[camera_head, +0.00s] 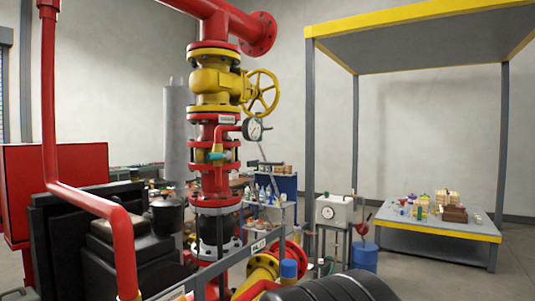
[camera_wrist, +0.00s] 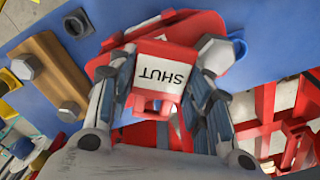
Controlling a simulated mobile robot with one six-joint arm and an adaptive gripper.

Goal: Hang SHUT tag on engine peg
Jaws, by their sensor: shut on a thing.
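A red and white tag lettered SHUT (camera_wrist: 160,74) shows in the middle of the wrist view, its lettering upside down. My gripper (camera_wrist: 166,60) is shut on the tag, with one finger on each side of it. A larger red object (camera_wrist: 185,30) lies behind the tag and is partly hidden by it and the fingers; I cannot tell what it is. In the head view, a dark block-shaped machine (camera_head: 110,235) stands at the lower left and may be the engine. I cannot make out a peg on it. My gripper and the tag do not show in the head view.
A blue surface (camera_wrist: 105,15) behind the gripper bears a brown block with bolts (camera_wrist: 48,70) and a dark nut (camera_wrist: 75,23). In the head view, red piping (camera_head: 48,110) and a yellow valve (camera_head: 215,80) crowd the left. A bench (camera_head: 430,245) stands right.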

